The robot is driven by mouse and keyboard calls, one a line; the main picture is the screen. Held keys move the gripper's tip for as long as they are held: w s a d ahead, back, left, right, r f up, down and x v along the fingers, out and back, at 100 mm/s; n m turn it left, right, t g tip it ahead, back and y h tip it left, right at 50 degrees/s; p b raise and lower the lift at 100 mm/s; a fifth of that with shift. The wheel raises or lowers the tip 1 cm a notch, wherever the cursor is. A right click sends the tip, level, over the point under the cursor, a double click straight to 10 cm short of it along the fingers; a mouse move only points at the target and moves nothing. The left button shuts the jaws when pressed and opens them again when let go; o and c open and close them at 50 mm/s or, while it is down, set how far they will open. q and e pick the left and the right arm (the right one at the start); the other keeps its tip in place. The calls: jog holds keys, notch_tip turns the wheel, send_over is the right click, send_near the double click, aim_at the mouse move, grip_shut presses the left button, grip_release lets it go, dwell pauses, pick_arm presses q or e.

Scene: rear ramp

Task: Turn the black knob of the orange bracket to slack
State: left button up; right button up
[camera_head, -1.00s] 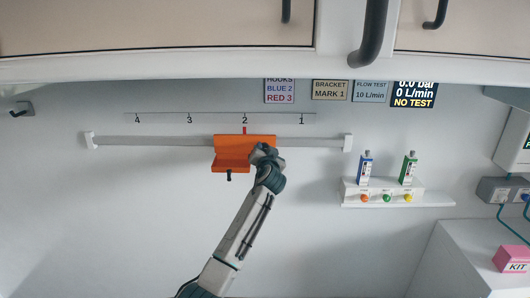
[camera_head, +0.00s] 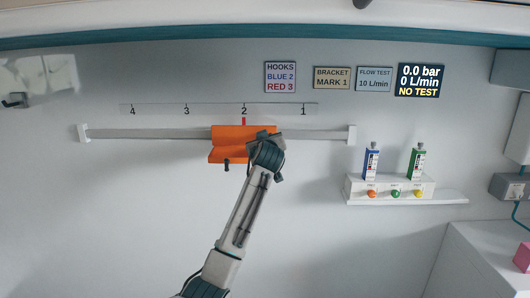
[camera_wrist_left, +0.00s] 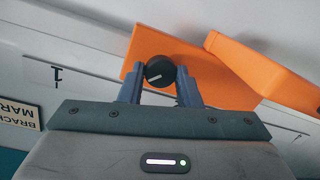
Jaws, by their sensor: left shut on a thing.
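The orange bracket (camera_head: 228,136) sits on the grey wall rail, its red pointer at mark 2. It also fills the upper right of the left wrist view (camera_wrist_left: 228,90). The black knob (camera_wrist_left: 160,68) is on the bracket's face, with a pale line on it lying slightly tilted across. My left gripper (camera_wrist_left: 159,82) is shut on the knob, one finger on each side. In the head view my left gripper (camera_head: 266,142) is at the bracket's right end and hides the knob. My right gripper is not in view.
The rail (camera_head: 145,133) runs under a scale (camera_head: 215,109) marked 4 to 1. A small black peg (camera_head: 227,165) hangs under the bracket. To the right a white shelf (camera_head: 420,197) holds blue (camera_head: 371,162) and green (camera_head: 416,162) devices. A sign (camera_head: 332,78) reads BRACKET MARK 1.

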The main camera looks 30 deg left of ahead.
pick_arm(q)
jog(key=n+b, duration=0.3)
jog(key=shift+f, duration=0.25)
jog(key=shift+a+r+n+h+b, duration=0.15)
jog(key=shift+n+h+b, duration=0.25)
jog(key=shift+n+b, duration=1)
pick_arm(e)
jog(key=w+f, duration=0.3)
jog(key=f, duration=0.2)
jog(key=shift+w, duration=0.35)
pick_arm(q)
jog(key=o, duration=1)
jog(key=shift+c, duration=0.2)
jog(key=shift+s+r, duration=0.1)
